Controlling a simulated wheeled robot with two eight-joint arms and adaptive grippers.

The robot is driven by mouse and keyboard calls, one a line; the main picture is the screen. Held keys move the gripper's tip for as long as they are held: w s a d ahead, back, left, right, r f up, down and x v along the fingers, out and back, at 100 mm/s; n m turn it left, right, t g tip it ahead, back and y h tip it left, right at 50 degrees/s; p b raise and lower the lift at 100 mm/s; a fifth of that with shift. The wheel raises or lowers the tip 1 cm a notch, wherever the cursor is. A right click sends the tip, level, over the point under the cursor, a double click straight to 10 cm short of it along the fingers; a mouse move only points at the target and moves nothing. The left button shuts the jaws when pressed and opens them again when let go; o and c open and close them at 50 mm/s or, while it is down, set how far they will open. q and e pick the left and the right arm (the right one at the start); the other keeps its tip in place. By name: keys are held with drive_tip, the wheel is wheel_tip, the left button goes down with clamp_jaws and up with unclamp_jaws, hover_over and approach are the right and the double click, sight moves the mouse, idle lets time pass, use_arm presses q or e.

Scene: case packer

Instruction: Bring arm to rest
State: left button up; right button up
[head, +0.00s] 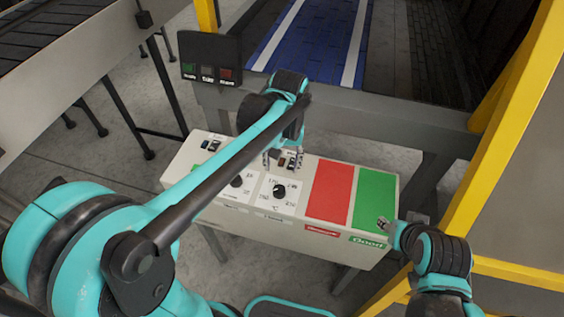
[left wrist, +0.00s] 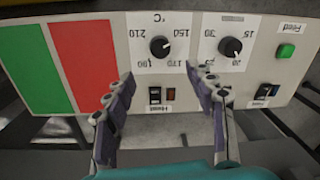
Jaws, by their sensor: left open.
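My left arm reaches across the head view from the lower left. Its gripper (head: 283,160) is open above the white control box (head: 275,228), close to the switches at its back edge. In the left wrist view the two fingers (left wrist: 162,84) are apart with nothing between them. They straddle the Heat switch (left wrist: 155,95). I cannot tell whether a fingertip touches the panel. My right gripper (head: 386,224) is beside the green panel (head: 374,199) at the box's right end; its fingers are too small to judge.
The box carries a red panel (head: 330,191), a temperature knob (head: 279,191), a second knob (head: 237,181) and a green Feed button (left wrist: 286,51). A blue conveyor (head: 308,38) lies behind. A dark sign (head: 209,60) stands at back left, a yellow frame (head: 500,130) at right.

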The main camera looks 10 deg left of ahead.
idle(0.5)
use_arm(q)
drive_tip(key=s+a+f+m+t+b, duration=0.2)
drive_tip(key=s+a+t, duration=0.3)
drive_tip(key=s, duration=0.5)
drive_tip(key=shift+s+a+f+t+h+b, duration=0.2)
drive_tip(key=shift+s+f+t+h+b, duration=0.15)
drive_tip(key=shift+f+t, duration=0.55)
drive_tip(key=shift+r, duration=0.2)
